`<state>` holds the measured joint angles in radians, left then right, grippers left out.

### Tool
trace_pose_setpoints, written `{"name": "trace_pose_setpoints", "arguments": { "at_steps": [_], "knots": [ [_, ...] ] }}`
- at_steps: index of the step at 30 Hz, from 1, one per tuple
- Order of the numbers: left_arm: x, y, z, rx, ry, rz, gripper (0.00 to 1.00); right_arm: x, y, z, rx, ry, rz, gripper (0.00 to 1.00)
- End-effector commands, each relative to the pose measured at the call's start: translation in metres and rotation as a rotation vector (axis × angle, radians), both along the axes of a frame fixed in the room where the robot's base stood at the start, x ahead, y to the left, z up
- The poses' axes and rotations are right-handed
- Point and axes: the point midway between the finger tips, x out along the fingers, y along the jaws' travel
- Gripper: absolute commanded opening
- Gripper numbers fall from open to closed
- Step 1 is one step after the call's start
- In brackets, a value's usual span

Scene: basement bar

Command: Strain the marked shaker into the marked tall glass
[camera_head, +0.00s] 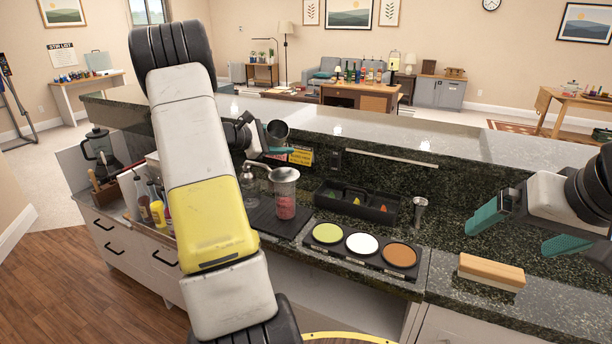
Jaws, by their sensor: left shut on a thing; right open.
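A silver strainer-like piece (285,174) with a handle to the left lies at the glass's rim. I cannot make out a mark on shaker or glass. My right gripper (520,226) is open and empty above the counter at the right.
A dark mat (262,222) lies under the glass. Bottles (158,213) stand left. A raised ledge runs behind.

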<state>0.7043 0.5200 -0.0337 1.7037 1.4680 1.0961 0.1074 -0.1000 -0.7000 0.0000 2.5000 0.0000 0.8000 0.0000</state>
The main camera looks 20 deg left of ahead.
Motion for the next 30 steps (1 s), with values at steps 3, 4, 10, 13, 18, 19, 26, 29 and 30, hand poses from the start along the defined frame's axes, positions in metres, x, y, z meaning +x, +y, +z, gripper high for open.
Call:
{"name": "trace_pose_setpoints", "arguments": {
  "at_steps": [3,4,10,13,18,19,26,29,30],
  "knots": [
    [0.002,0.001,-0.004,-0.066,0.068,-0.002,0.00,0.000,0.000,0.000,0.000,0.000,0.000,1.00],
    [0.003,0.002,-0.003,-0.080,0.083,-0.002,0.00,0.000,0.000,0.000,0.000,0.000,0.000,1.00],
    [0.009,0.008,-0.005,-0.187,0.197,-0.002,0.00,0.000,0.000,0.000,0.000,0.000,0.000,1.00],
    [0.012,0.010,-0.010,-0.245,0.261,-0.002,0.00,0.000,0.000,0.000,0.000,0.000,0.000,1.00],
    [0.015,0.014,-0.018,-0.345,0.366,-0.002,0.00,0.000,0.000,0.000,0.000,0.000,0.000,1.00],
    [0.016,0.014,-0.019,-0.361,0.383,-0.002,0.00,0.000,0.000,0.000,0.000,0.000,0.000,1.00],
    [0.018,0.017,-0.024,-0.457,0.482,0.000,0.00,0.000,0.000,0.000,0.000,0.000,0.000,1.00],
    [0.019,0.017,-0.025,-0.479,0.505,-0.001,0.00,0.000,0.000,0.000,0.000,0.000,0.000,1.00],
    [0.019,0.017,-0.024,-0.483,0.510,-0.001,0.00,0.000,0.000,0.000,0.000,0.000,0.000,1.00]
  ]
}}
